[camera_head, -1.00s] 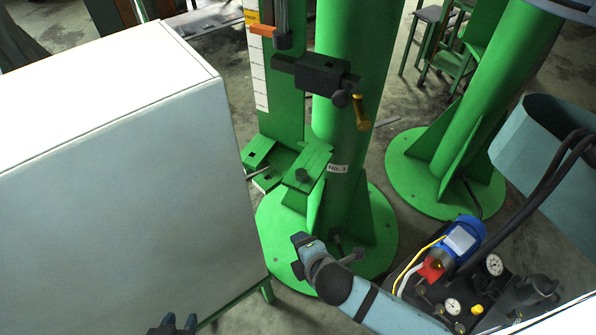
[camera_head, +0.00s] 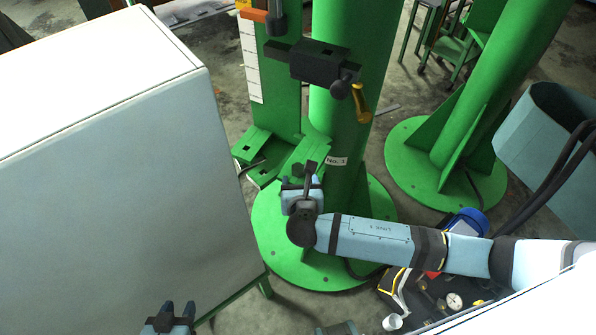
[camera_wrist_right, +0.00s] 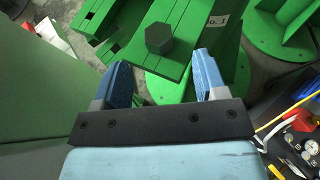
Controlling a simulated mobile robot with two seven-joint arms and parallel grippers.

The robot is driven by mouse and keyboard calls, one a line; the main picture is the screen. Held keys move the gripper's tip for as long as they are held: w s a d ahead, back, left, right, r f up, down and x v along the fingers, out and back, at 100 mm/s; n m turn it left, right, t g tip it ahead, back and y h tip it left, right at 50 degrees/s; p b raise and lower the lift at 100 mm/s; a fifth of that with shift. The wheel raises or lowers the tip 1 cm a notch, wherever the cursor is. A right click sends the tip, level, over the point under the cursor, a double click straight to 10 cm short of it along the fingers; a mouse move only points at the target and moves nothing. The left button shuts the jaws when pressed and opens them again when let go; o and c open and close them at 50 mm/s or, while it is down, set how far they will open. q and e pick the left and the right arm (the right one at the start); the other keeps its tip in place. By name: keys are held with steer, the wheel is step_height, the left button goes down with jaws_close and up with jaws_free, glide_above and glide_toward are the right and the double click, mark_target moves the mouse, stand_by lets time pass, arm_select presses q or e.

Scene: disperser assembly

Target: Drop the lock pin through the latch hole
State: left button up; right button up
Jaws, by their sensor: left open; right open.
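A dark hex-headed piece (camera_wrist_right: 159,38), which looks like the lock pin, stands on a green plate (camera_wrist_right: 183,52) of the column's bracket; its shaft is hidden. In the head view the hex head (camera_head: 311,167) shows just past my right gripper (camera_head: 302,183). In the right wrist view my right gripper (camera_wrist_right: 160,68) is open, its blue fingers short of the head and either side of its line, with nothing between them. My left gripper (camera_head: 171,316) is open and empty at the bottom edge. I cannot tell which opening is the latch hole.
A large white cabinet (camera_head: 110,180) fills the left. A black block (camera_head: 318,62) with a yellow handle (camera_head: 361,103) juts from the green column (camera_head: 345,130) above the bracket. A pump unit with gauges (camera_head: 454,301) sits low right, partly behind my right arm.

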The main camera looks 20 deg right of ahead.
mark_target(298, 170)
steer(key=shift+x, duration=2.8)
steer(key=shift+a+r, duration=0.1)
steer(key=shift+c, duration=0.5)
steer(key=c, duration=1.1)
